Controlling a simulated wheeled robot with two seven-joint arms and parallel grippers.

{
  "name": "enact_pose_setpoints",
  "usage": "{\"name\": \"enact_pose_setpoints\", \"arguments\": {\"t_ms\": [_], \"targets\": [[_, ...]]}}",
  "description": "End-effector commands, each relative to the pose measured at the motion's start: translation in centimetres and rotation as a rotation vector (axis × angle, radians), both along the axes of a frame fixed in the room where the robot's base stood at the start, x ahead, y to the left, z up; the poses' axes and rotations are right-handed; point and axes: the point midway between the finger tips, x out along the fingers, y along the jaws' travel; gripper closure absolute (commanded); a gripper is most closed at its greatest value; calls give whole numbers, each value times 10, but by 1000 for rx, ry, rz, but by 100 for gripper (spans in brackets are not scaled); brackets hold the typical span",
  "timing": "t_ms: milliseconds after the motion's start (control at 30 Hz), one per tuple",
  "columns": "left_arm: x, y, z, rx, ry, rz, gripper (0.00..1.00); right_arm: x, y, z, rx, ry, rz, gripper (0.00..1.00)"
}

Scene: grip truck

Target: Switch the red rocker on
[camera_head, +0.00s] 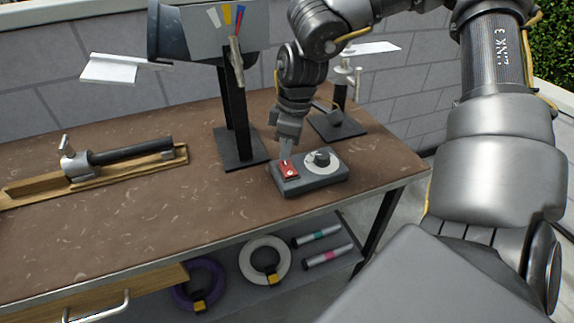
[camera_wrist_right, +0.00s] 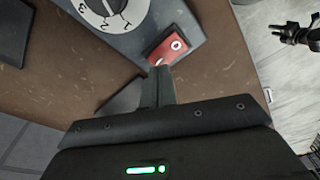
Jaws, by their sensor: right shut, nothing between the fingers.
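The red rocker (camera_head: 289,169) is set in a grey control box (camera_head: 322,182) near the front right of the workbench. It also shows in the right wrist view (camera_wrist_right: 172,45), with a white ring mark at its far end. My right gripper (camera_head: 285,156) reaches down from above, shut and empty, its fingertips at the rocker's back end. In the wrist view the fingertips (camera_wrist_right: 158,72) are at the rocker's near end and partly hide it; contact is unclear. A dark claw-like shape (camera_wrist_right: 292,33) over the floor may be my left gripper; its opening is unclear.
A numbered dial (camera_head: 320,158) sits beside the rocker on the same box. A black stand (camera_head: 240,150) is behind left and a smaller stand (camera_head: 336,126) behind right. A clamp on a wooden rail (camera_head: 85,175) lies left. The bench front between is clear.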

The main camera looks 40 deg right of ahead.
Motion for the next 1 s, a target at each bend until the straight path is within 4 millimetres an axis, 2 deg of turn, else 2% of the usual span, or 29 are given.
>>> {"name": "enact_pose_setpoints", "arguments": {"t_ms": [1000], "targets": [[0, 0, -8, 0, 0, 0, 64, 0, 0, -8, 0, 0, 0, 100]]}}
